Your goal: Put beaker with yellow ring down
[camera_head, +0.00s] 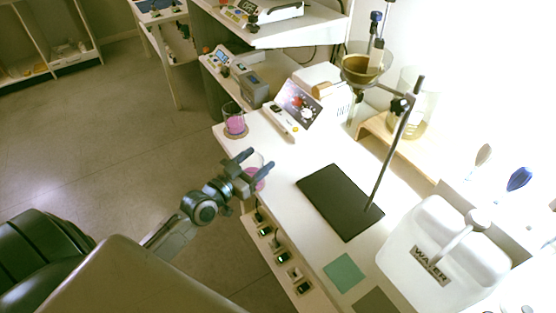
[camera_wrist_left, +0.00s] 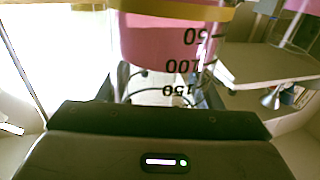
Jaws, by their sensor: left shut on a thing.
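My left gripper (camera_head: 254,166) is shut on a clear beaker with pink liquid (camera_head: 256,183), at the left edge of the white bench. In the left wrist view the held beaker (camera_wrist_left: 170,45) fills the upper middle, with a yellow ring (camera_wrist_left: 185,11) around it and black volume marks that read upside down. The beaker's base is not clearly visible, so I cannot tell whether it touches the bench. My right gripper is in neither view.
A second beaker with pink liquid (camera_head: 235,119) stands on a round coaster at the bench's far left corner. A black stand base (camera_head: 332,196) with a rod and funnel, a water canister (camera_head: 437,250) and a green mat (camera_head: 344,272) lie rightward. White bench surface (camera_head: 283,163) is bare between.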

